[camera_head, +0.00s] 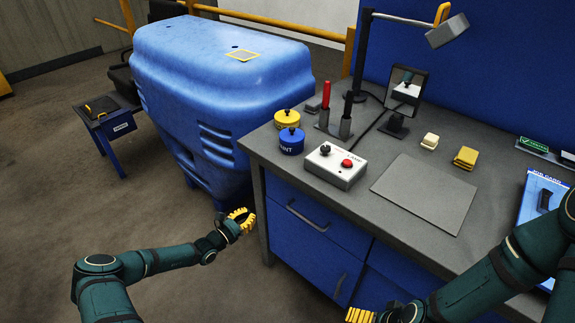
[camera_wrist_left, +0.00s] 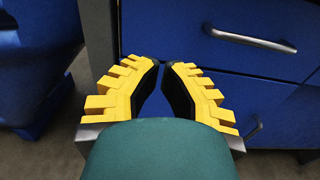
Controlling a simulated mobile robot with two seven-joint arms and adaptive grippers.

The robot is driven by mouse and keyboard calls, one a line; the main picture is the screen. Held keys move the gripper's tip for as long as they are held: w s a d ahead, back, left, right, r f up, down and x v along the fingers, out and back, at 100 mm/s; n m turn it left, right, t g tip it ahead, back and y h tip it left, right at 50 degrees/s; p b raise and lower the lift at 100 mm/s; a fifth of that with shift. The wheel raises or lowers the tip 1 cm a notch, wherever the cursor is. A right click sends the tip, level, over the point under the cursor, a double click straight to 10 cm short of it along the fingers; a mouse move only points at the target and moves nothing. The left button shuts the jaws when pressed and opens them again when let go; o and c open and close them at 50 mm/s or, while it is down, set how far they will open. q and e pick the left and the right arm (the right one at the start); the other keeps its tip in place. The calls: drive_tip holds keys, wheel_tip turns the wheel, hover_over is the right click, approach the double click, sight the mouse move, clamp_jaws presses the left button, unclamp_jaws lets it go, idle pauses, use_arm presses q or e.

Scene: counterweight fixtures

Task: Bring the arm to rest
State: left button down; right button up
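My left gripper (camera_head: 240,220) hangs low beside the workbench's front left corner, clear of the benchtop. In the left wrist view its yellow-toothed fingers (camera_wrist_left: 163,66) lean together with a narrow gap between them and nothing in it. My right gripper (camera_head: 362,315) is at the bottom edge in front of the drawers, mostly cut off, so its opening is hidden. A lamp stands at the back of the bench, its thin arm (camera_head: 405,20) reaching right to a grey head (camera_head: 447,31) with a yellow piece on top. The lamp box (camera_head: 336,167) has a black knob and a red button.
The grey workbench (camera_head: 375,140) carries yellow and blue cans, red and black upright tools, a small screen, a flat grey plate (camera_head: 424,192) and yellow blocks. A large blue bin (camera_head: 215,75) stands close to its left.

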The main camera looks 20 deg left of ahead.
use_arm(q)
drive_tip(key=s+d+m+g+h, duration=0.2)
drive_tip(key=d+m+g+h, duration=0.15)
drive_tip(key=d, duration=0.55)
drive_tip(key=s+d+m+g+h, duration=0.2)
drive_tip(key=d+m+g, duration=0.3)
drive_tip(key=d, duration=0.4)
drive_tip(key=s+d+f+m+g+y, duration=0.1)
drive_tip(key=s+d+m+g+y, duration=0.2)
drive_tip(key=s+d+m+g, duration=0.7)
drive_tip(key=s+a+r+m+t+y, duration=0.1)
drive_tip(key=s+r+m+y, duration=0.1)
drive_tip(key=s+m, duration=0.3)
drive_tip(key=s+a+r+m+t+y, duration=0.2)
drive_tip(key=s+r+m+y, duration=0.1)
drive_tip(key=s+r+m, duration=0.2)
drive_tip(key=s+m, duration=0.1)
drive_tip(key=s, duration=0.1)
drive_tip(key=shift+s+a, duration=0.2)
drive_tip(key=shift+s, duration=0.2)
